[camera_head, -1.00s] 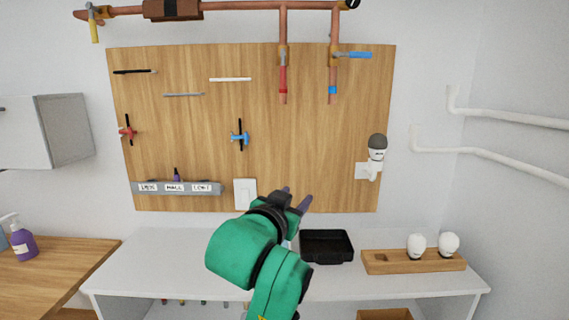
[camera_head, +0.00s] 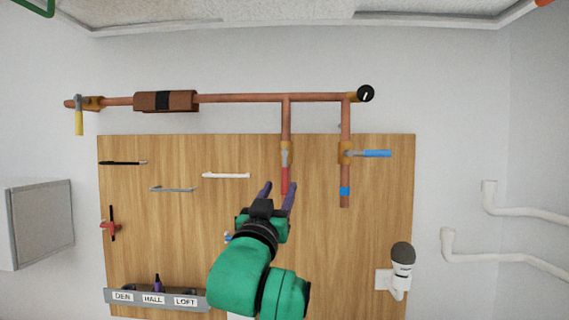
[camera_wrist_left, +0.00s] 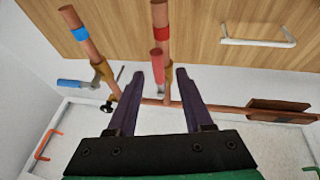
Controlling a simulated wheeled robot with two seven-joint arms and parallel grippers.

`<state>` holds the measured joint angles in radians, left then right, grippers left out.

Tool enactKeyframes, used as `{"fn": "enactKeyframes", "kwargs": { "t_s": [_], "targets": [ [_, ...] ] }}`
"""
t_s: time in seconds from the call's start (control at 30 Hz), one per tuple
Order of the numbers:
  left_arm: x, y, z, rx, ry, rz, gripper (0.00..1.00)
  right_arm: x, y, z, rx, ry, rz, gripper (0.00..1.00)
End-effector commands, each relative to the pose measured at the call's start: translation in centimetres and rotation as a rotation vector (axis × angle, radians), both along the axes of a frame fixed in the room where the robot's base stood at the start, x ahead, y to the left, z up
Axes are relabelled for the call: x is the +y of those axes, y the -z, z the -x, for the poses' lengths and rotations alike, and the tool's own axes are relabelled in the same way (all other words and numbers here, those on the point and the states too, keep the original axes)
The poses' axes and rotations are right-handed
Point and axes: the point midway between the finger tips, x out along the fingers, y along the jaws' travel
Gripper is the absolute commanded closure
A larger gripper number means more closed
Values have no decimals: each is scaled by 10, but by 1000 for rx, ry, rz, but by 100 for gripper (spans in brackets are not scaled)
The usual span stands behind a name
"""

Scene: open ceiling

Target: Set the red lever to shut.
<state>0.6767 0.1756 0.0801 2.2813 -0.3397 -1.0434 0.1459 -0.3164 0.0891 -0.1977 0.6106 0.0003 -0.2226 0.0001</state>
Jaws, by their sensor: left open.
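The red lever (camera_head: 285,180) hangs straight down along its vertical copper pipe (camera_head: 286,125), in line with it. It also shows in the wrist view (camera_wrist_left: 158,65), near the pipe's red band (camera_wrist_left: 162,34). My left gripper (camera_head: 279,186) is open, with its two purple fingers pointing up at the lever's lower end. In the wrist view the lever appears between the fingertips (camera_wrist_left: 160,74), one to each side. I cannot tell whether either finger touches it. My right gripper is not in view.
A blue lever (camera_head: 377,154) sticks out sideways from the pipe to the right. A yellow lever (camera_head: 79,120) hangs at the far left. A white bar handle (camera_head: 226,175) and a grey one (camera_head: 172,189) are on the wooden board (camera_head: 380,230) to the left.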

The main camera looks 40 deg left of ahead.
Motion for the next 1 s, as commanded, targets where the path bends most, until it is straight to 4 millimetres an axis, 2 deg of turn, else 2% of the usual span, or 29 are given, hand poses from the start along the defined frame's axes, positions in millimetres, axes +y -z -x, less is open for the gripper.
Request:
{"fn": "enactKeyframes", "kwargs": {
  "t_s": [0.03, 0.1, 0.2, 0.53, 0.67, 1.0],
  "targets": [
    [5, -11, -10, 2, -2, 0, 49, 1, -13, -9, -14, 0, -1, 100],
    [12, -16, -23, 2, 0, 1, 49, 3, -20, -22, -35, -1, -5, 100],
    [17, -20, -36, 0, 0, 0, 49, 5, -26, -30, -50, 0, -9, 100],
    [21, -19, -43, -1, 1, -1, 49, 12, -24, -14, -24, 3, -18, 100],
    [21, -19, -43, -1, 1, -1, 99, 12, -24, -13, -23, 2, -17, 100],
    [20, -19, -42, -1, 1, 0, 100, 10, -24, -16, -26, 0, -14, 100]
  ]
}}
